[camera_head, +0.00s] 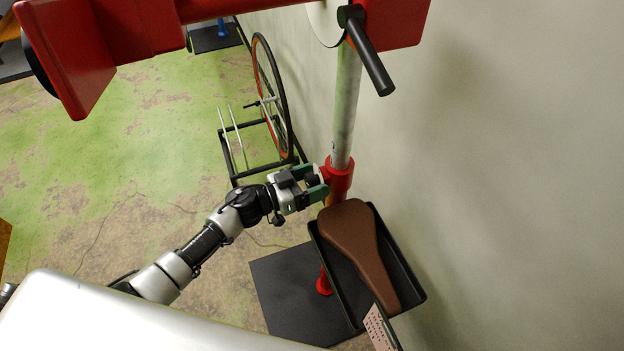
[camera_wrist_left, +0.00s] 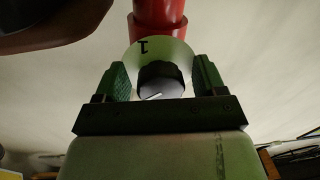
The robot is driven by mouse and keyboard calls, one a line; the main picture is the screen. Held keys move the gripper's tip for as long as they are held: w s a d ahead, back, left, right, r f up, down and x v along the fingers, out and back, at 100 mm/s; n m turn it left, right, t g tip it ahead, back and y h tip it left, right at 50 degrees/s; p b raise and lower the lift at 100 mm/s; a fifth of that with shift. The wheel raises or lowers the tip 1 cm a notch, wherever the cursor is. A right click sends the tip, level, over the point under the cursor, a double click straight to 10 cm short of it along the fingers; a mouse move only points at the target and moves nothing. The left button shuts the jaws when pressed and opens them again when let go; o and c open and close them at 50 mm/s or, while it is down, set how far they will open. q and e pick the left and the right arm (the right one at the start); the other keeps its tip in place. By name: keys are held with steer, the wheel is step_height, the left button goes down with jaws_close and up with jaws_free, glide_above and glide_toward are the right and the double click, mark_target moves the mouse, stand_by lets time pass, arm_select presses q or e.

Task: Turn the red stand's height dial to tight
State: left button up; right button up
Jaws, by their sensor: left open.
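The red stand's collar (camera_head: 340,177) sits on its upright post in the head view, and its red tube shows at the top of the left wrist view (camera_wrist_left: 158,12). In the left wrist view the black height dial (camera_wrist_left: 162,78) has a white pointer line slanting to the lower left. It stands on a pale disc (camera_wrist_left: 172,50) with a black mark at its top. My left gripper (camera_head: 318,184) is open at the collar, its green fingers (camera_wrist_left: 163,84) on either side of the dial with small gaps seeming to remain. In the head view the gripper mostly hides the dial. My right gripper is out of view.
A black tray (camera_head: 408,280) holding a brown saddle (camera_head: 350,236) is close below the collar. A red clamp arm (camera_head: 140,30) and a black lever (camera_head: 370,58) are above. A wheel (camera_head: 270,95) in a black rack stands behind. The wall is close on the right.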

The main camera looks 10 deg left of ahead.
arm_select(q)
steer(key=shift+c, duration=0.5)
steer(key=shift+c, duration=1.1)
steer(key=c, duration=0.6)
